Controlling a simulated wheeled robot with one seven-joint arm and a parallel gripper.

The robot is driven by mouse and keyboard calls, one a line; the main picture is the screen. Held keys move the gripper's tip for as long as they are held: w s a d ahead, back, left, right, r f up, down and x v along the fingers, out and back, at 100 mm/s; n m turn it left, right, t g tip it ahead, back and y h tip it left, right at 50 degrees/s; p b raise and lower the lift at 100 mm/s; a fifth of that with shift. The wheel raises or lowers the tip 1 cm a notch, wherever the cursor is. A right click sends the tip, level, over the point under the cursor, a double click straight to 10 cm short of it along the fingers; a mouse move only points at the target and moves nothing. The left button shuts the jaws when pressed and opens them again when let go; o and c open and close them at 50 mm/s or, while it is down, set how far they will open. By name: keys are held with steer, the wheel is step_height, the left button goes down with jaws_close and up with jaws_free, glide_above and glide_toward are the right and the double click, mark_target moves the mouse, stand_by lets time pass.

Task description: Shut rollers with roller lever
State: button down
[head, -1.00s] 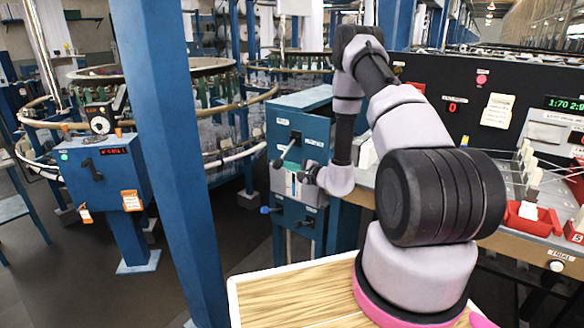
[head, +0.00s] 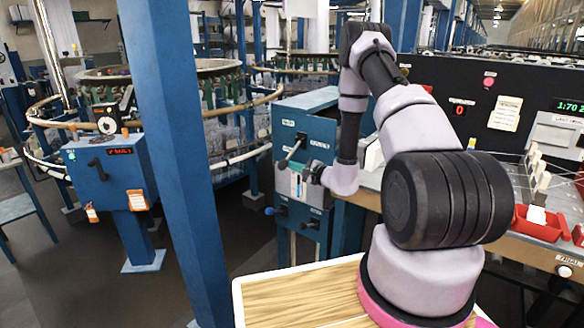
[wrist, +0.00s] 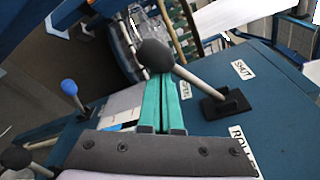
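The roller lever (wrist: 190,75) has a black ball knob and a metal shaft rising from a black base on the blue cabinet. In the wrist view it leans left, away from the "SHUT" label (wrist: 243,70). It also shows in the head view as a lever (head: 292,150) at the cabinet's front. My gripper (wrist: 160,78) has two teal fingers lying side by side, shut with nothing visible between them. Their tips appear close to the knob, which partly overlaps them; I cannot tell whether they touch. In the head view my gripper (head: 297,184) is beside the cabinet front, small and partly hidden.
A lever with a blue knob (wrist: 68,87) and another black knob (wrist: 15,158) stand to the left in the wrist view. The blue cabinet (head: 310,100) adjoins a counter with red trays (head: 535,220). A blue post (head: 180,150) stands left; the circular loom (head: 150,80) is behind.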

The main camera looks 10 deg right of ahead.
steer(key=shift+a+r, duration=0.15)
steer(key=r+m, duration=0.2)
steer(key=s+a+r+m+g, duration=0.1)
steer(key=shift+a+r+m, duration=0.1)
steer(key=shift+r+m, duration=0.1)
steer(key=shift+m, duration=0.1)
step_height(320, 180, up, 6)
steer(key=m, duration=0.4)
glide_above(288, 158)
steer(key=s, duration=0.2)
steer(key=shift+s+a+r+g+y, duration=0.1)
steer(key=shift+s+a+g+y, duration=0.05)
steer(key=shift+g+y, duration=0.25)
steer(key=shift+r, duration=0.1)
